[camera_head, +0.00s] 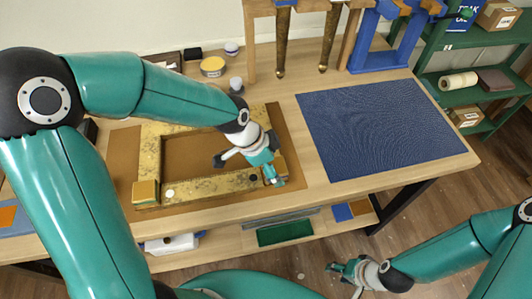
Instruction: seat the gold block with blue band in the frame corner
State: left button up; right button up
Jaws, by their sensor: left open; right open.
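The gilt frame (210,187) lies on a brown board on the table, its middle open. A gold block (145,193) sits at its near left corner; I see no blue band on it. My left gripper (272,178) is over the frame's near right corner, jaws open. A gold piece (281,163) shows right beside its fingers, partly hidden by them. I cannot tell whether it is the banded block or whether it is seated. My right gripper (338,268) is open and empty, out past the table's front edge, over the floor.
A blue mat (380,128) lies clear on the right of the table. A yellow-topped jar (213,66) and a small bottle (236,85) stand behind the frame. A wooden rack (251,45) and a blue stand (366,45) are at the back. My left arm crosses above the frame.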

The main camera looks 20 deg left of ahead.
pick_arm(q)
jog(key=v, duration=1.1)
jog(key=shift+a, duration=0.1)
